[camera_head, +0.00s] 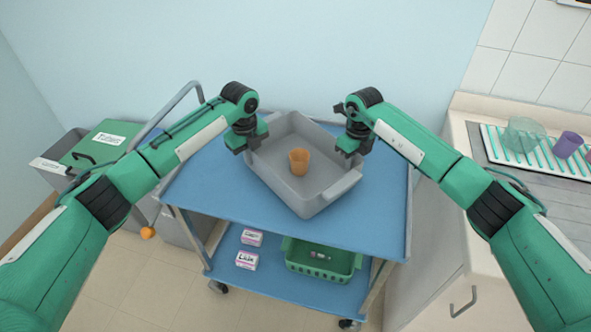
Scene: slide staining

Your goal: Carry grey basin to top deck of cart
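The grey basin (318,196) is over the blue top deck (225,196) of the cart, turned at an angle. I cannot tell whether it rests on the deck or hangs just above it. An orange cup (299,162) stands inside the basin. My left gripper (250,146) is at the basin's left rim and my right gripper (347,148) is at its right rim. Both point down, and their fingertips are partly hidden, so their grip on the rim is unclear.
The cart's lower deck (268,279) holds a green basket (322,262) and small labelled boxes (246,260). A counter at right carries a striped rack (497,150), a clear bowl (523,134) and a purple cup (568,145). A green-lidded bin (103,145) stands at left.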

